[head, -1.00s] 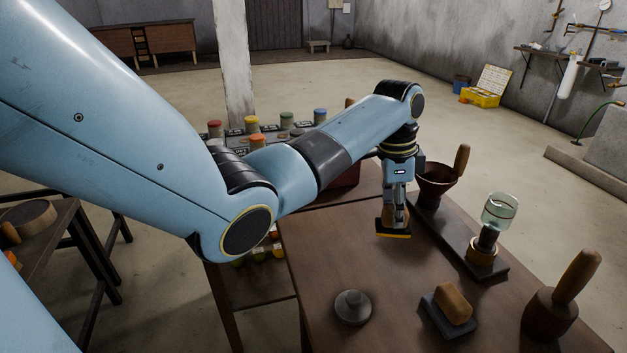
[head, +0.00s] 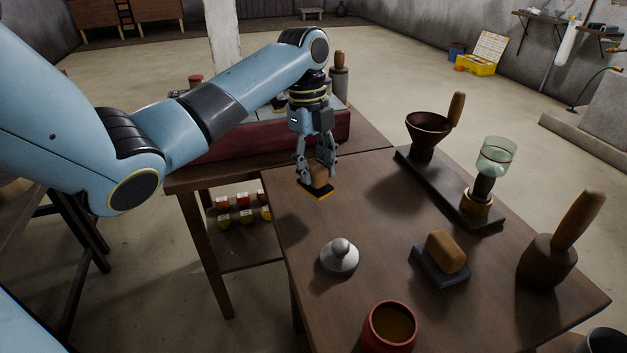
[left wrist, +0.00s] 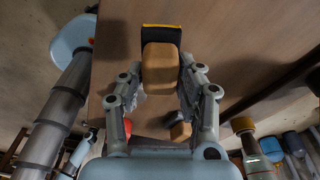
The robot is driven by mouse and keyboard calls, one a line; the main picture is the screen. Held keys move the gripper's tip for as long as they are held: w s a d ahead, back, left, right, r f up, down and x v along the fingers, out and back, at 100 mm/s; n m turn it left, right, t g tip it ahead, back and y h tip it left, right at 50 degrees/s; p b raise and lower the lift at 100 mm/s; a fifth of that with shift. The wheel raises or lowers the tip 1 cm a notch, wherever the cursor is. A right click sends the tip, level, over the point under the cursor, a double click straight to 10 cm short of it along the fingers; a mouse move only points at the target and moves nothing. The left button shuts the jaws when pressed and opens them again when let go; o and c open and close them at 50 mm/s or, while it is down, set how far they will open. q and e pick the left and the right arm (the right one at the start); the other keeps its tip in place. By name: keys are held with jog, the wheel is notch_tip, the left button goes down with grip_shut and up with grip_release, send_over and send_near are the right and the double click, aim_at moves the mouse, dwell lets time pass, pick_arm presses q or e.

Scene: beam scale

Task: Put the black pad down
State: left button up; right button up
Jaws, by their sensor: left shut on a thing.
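The black pad (head: 318,192) has a yellow edge and a tan wooden block on top as its handle. My left gripper (head: 318,172) is shut on that block. It holds the pad, black side down, over the far left corner of the brown table (head: 375,222). I cannot tell whether the pad touches the table. In the left wrist view, the black pad (left wrist: 160,32) shows beyond its tan block, between the fingers of the left gripper (left wrist: 163,85). My right gripper is not in view.
A grey knobbed weight (head: 339,257), a similar wooden block on a dark base (head: 440,257) and a red pot (head: 390,330) stand nearer. A dark stand (head: 445,190) with a funnel bowl and a glass is to the right. A red case (head: 240,148) sits behind left.

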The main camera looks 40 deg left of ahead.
aim_at(313, 184)
pick_arm(q)
jog(key=shift+a+f, duration=0.2)
jog(key=shift+f+b, duration=0.3)
jog(key=shift+f, duration=1.65)
jog(key=shift+f, duration=0.15)
jog(key=o, duration=1)
